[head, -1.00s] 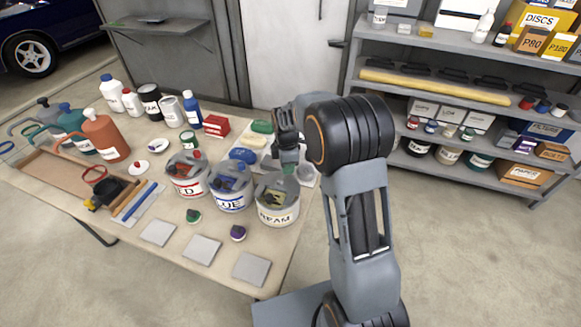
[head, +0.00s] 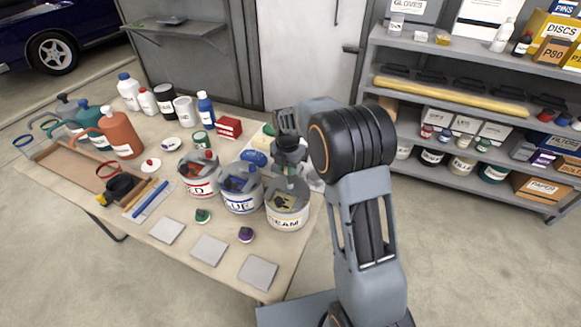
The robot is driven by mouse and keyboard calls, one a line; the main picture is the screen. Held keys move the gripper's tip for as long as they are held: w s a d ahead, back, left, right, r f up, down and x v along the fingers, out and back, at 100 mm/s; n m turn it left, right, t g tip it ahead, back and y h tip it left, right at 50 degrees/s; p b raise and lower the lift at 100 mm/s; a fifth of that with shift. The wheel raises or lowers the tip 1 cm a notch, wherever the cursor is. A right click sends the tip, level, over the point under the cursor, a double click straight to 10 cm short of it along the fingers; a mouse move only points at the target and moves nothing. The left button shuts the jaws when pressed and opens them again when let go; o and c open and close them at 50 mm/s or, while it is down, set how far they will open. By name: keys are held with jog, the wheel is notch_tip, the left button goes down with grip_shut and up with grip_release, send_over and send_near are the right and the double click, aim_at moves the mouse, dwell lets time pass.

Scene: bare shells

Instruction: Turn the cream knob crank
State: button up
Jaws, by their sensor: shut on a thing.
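My gripper (head: 289,170) points down at the back edge of the bucket marked CREAM (head: 288,221), seen in the head view. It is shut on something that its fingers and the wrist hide. I cannot make out a crank or a cream knob, and I cannot tell whether the held thing is the crank. The bucket is grey with a white label band and has a dark and yellowish item inside.
Buckets marked RED (head: 200,188) and BLUE (head: 241,204) stand left of the CREAM one. Grey pads (head: 208,250) lie along the table's front. A shelf (head: 450,112) is at the right.

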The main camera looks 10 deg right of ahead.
jog(key=shift+s+a+f+n, duration=0.1)
jog(key=shift+a+n, duration=0.1)
jog(key=shift+n, duration=0.3)
jog(key=o, duration=0.9)
jog(key=shift+o, duration=0.2)
jog(key=shift+r, duration=0.2)
notch_tip(320, 180, up, 14)
jog(key=shift+f, duration=0.2)
